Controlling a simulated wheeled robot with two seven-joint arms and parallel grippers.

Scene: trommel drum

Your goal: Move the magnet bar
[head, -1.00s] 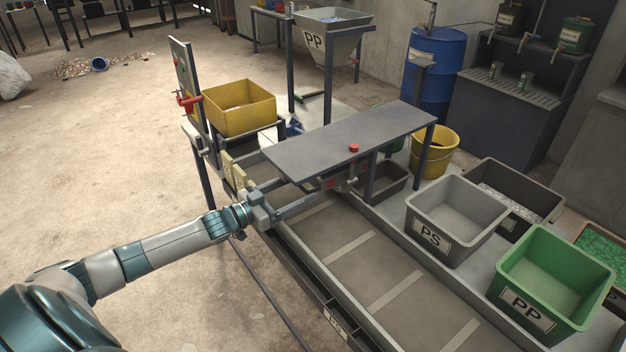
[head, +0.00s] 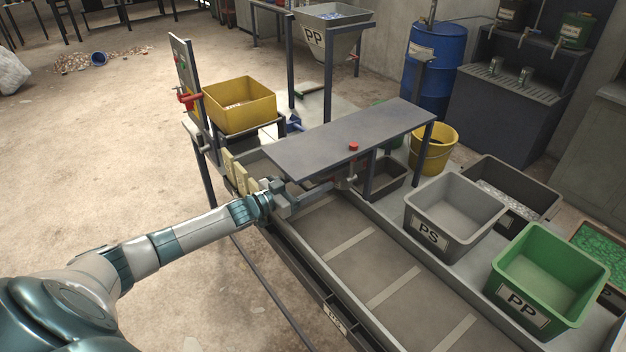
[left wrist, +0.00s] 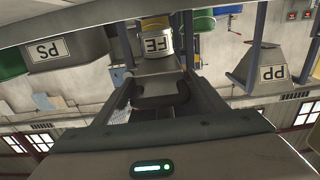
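I cannot tell for sure which part is the magnet bar. A small grey post with a crosspiece (head: 351,180) shows under that edge. My left gripper (head: 325,187) reaches over the conveyor's near side, just under the slab's front edge, its fingers pointing toward the post. In the left wrist view its two fingers (left wrist: 158,80) stand apart, with a dark U-shaped part (left wrist: 160,96) between them; contact cannot be told. My right gripper is not in view.
The conveyor belt (head: 365,255) runs toward the front right. A grey PS bin (head: 455,205) and a green PP bin (head: 548,270) stand along its right side. A yellow bin (head: 240,105) stands behind. The slab sits low over my left gripper.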

